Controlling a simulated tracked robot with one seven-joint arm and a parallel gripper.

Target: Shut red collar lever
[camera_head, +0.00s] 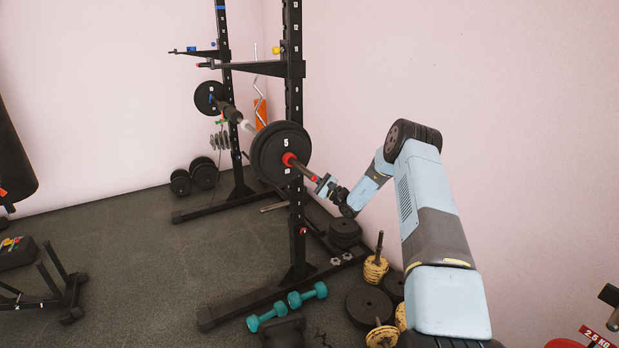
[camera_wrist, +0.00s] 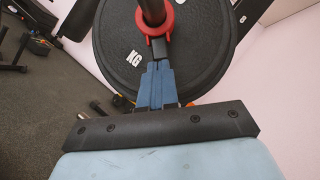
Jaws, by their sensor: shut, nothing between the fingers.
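The red collar (camera_head: 289,159) sits around the bar sleeve, against the outer face of the black weight plate (camera_head: 267,150). In the wrist view the collar (camera_wrist: 154,22) shows as a red ring around the dark bar end, just beyond my fingertips. Red parts stick out near its lower edge; I cannot tell which is the lever or how it is turned. My gripper (camera_head: 322,184) is close to the outer end of the sleeve. In the wrist view my gripper (camera_wrist: 158,50) is shut and empty, its dark tips at the collar's lower edge, touching or nearly so.
The black rack upright (camera_head: 293,90) stands beside the plate. A far plate (camera_head: 209,97) is on the bar's other end. Teal dumbbells (camera_head: 287,306) and stacked plates (camera_head: 369,304) lie on the floor below. Open floor lies to the left.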

